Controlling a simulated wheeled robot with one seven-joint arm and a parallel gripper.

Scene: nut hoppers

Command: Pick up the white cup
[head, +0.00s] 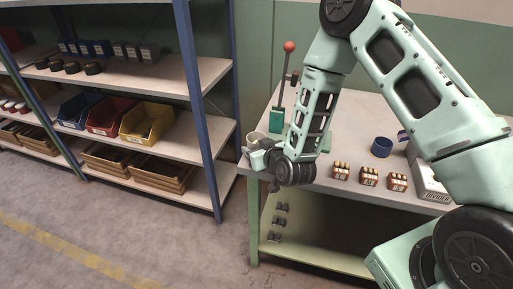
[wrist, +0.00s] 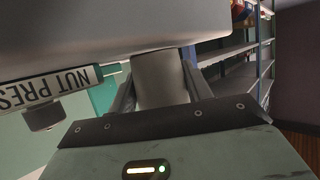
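The white cup (head: 257,138) is at the left front corner of the workbench in the head view, partly hidden by my gripper (head: 262,152). My gripper is low at the bench's left edge, right at the cup. In the wrist view a grey-looking cylinder, which appears to be the cup (wrist: 159,80), stands between the two fingers of my gripper (wrist: 158,88). The fingers flank it closely on both sides. Whether they press on it or leave a small gap cannot be made out. Its lower contact with the bench is hidden.
A teal lever press (head: 277,118) with a red knob stands just behind the cup. A blue round container (head: 381,147) and several small labelled boxes (head: 369,176) are farther right on the bench (head: 345,118). Shelving (head: 185,85) with coloured bins is at left, across open floor.

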